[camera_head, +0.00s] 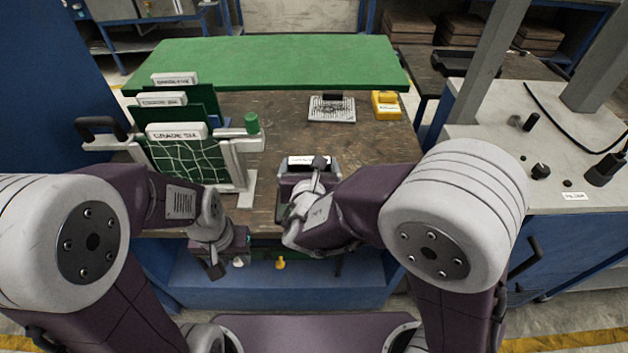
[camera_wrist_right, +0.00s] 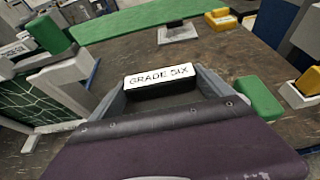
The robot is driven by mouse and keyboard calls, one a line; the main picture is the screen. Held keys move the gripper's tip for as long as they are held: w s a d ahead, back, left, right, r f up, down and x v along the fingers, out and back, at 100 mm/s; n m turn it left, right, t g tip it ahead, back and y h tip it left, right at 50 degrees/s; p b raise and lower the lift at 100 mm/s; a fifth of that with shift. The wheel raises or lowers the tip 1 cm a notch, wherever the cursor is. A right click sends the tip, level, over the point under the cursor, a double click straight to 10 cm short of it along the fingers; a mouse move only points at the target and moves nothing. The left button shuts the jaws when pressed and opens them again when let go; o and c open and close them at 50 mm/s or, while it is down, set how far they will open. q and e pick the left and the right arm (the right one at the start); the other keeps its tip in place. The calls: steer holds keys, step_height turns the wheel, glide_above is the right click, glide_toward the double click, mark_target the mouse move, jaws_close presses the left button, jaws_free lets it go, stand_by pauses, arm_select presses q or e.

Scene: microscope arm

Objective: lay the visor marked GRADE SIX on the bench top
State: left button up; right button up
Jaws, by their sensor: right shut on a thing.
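The piece marked GRADE SIX (camera_wrist_right: 160,76) is a dark body with a white label, between the fingers of my right gripper (camera_wrist_right: 160,92). In the head view its label (camera_head: 310,160) shows above the bench top (camera_head: 285,125), near the front. Most of it is hidden by the gripper and wrist, and I cannot tell whether it touches the bench. My right gripper (camera_head: 308,172) is shut on it. My left gripper (camera_head: 222,258) hangs low by the bench's front edge; its jaws are not clear.
A grey rack (camera_head: 245,145) at the left holds several upright green panels (camera_head: 185,160) with white labels. A speckled plate (camera_head: 332,108) and a yellow block (camera_head: 386,105) lie farther back. A green mat (camera_head: 270,60) covers the far end. The middle of the bench is clear.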

steer(key=x, duration=0.4)
steer(key=f+x, duration=0.1)
steer(key=x, duration=0.4)
steer(key=d+f+x, duration=0.1)
steer(key=x, duration=0.3)
steer(key=shift+s+d+f+b, duration=0.1)
steer(key=shift+s+f+b, duration=0.05)
steer(key=shift+b, duration=0.2)
step_height(320, 180, down, 4)
steer(key=shift+s+r, duration=0.1)
steer(key=shift+r, duration=0.15)
steer(key=shift+f, duration=0.25)
steer(key=shift+f+b, duration=0.15)
steer(key=shift+b, duration=0.25)
steer(key=o, duration=1.3)
